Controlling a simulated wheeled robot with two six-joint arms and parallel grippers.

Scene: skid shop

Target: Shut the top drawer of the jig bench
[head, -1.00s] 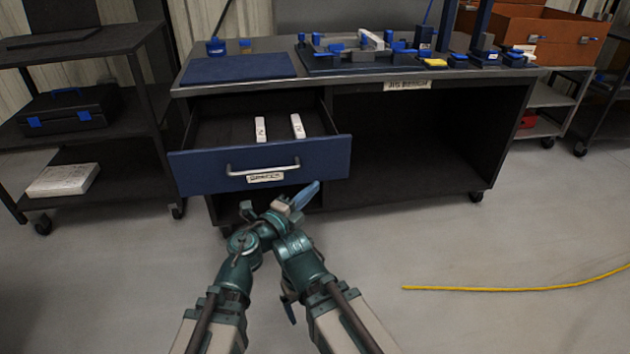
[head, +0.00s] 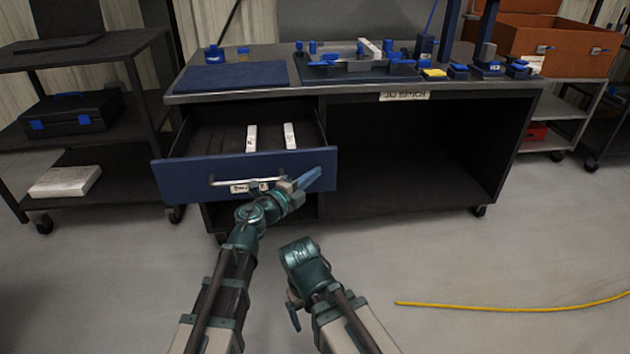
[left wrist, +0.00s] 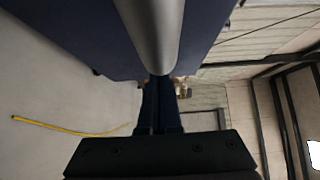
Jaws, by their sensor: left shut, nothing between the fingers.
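The jig bench (head: 484,150) stands ahead, with its blue top drawer (head: 175,182) pulled out. Two white labelled blocks (head: 251,139) lie in the drawer. The silver handle (head: 226,183) runs across the drawer front, its right end hidden behind my left gripper. My left gripper (head: 309,179) is shut and empty, close in front of the right part of the drawer front. In the left wrist view its fingers (left wrist: 158,105) are together, pointing toward the handle bar (left wrist: 154,32); contact cannot be told. My right gripper (head: 292,316) is low and mostly hidden under its forearm.
The bench top carries a blue mat (head: 235,75) and a jig tray (head: 350,73) with blue parts. A dark shelf (head: 130,137) stands at left, a cart with an orange bin (head: 556,45) at right. A yellow cable (head: 500,308) lies on the otherwise open floor.

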